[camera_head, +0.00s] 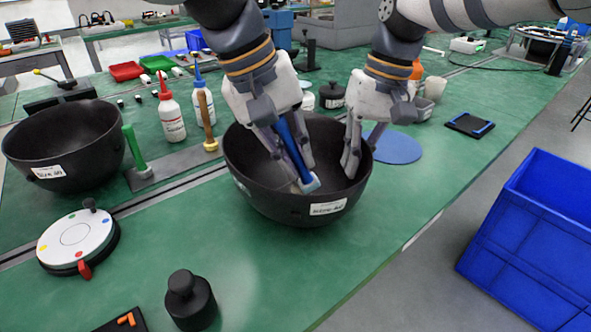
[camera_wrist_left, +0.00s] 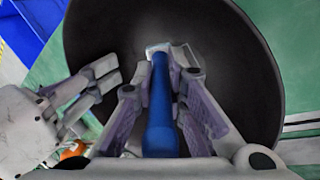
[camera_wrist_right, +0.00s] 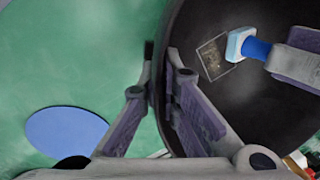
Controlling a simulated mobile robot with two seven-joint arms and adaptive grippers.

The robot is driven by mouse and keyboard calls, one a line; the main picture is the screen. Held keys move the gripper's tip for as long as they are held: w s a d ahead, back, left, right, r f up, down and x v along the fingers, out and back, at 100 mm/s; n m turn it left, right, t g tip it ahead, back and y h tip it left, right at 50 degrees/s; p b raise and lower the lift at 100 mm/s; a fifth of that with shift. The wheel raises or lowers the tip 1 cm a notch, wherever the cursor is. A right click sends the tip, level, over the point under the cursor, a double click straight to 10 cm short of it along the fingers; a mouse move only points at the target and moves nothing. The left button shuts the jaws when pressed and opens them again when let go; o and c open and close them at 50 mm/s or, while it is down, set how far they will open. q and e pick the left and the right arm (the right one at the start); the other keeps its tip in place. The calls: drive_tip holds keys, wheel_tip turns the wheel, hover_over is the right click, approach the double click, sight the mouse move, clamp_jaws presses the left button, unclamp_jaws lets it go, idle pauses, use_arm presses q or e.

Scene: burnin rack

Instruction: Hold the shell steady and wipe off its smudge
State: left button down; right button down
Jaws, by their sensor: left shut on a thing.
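The shell (camera_head: 265,200) is a black bowl standing upright on the green bench, with a white label on its front. My left gripper (camera_head: 293,165) is inside it, shut on the blue handle (camera_wrist_left: 160,115) of a wiper with a pale pad (camera_wrist_right: 238,42). The smudge (camera_wrist_right: 213,57), a brownish patch in a thin rectangle, lies on the inner wall right beside the pad in the right wrist view. It cannot be made out in the head view. My right gripper (camera_head: 352,160) is at the shell's right rim, its fingers apart, one inside and one outside the wall.
A second black bowl (camera_head: 65,150) stands at the left. A blue disc (camera_head: 395,147) lies right of the shell. A blue crate (camera_head: 530,240) stands beyond the bench edge.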

use_arm(q)
drive_tip(key=shift+r, duration=0.75)
drive_tip(key=shift+r, duration=1.5)
drive_tip(key=shift+f, duration=0.1)
